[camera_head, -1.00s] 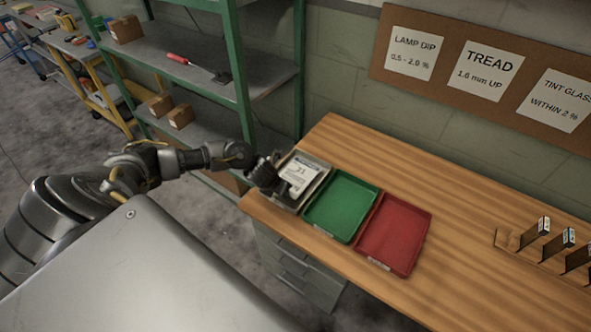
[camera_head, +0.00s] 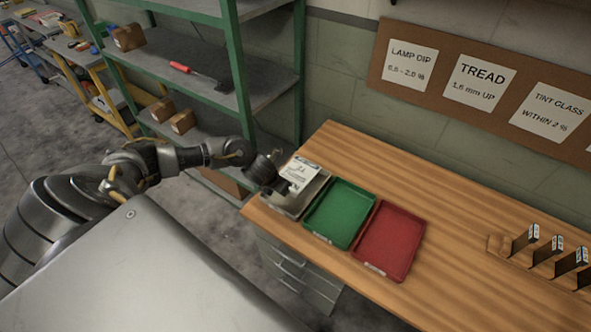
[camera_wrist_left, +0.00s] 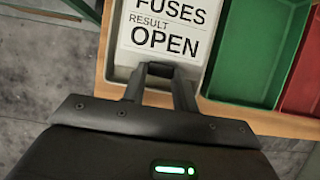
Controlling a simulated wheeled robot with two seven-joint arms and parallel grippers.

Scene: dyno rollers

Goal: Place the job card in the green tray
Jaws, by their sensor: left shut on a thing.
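The white job card (camera_head: 299,173) is at the grey tray on the left end of the bench. My left gripper (camera_head: 282,186) is shut on the card's near edge. In the left wrist view the card (camera_wrist_left: 165,35) reads "FUSES RESULT OPEN", with the fingertips (camera_wrist_left: 160,72) at its lower edge. The card is over the grey tray (camera_head: 300,204); I cannot tell how high above it. The green tray (camera_head: 340,213) is empty, just right of the grey one; it also shows in the left wrist view (camera_wrist_left: 245,50). My right gripper is not in view.
An empty red tray (camera_head: 391,241) stands right of the green one. A wooden rack (camera_head: 500,246) with several dark upright pieces is at the right of the bench. A green-framed shelf (camera_head: 243,90) stands behind my left arm. The bench behind the trays is clear.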

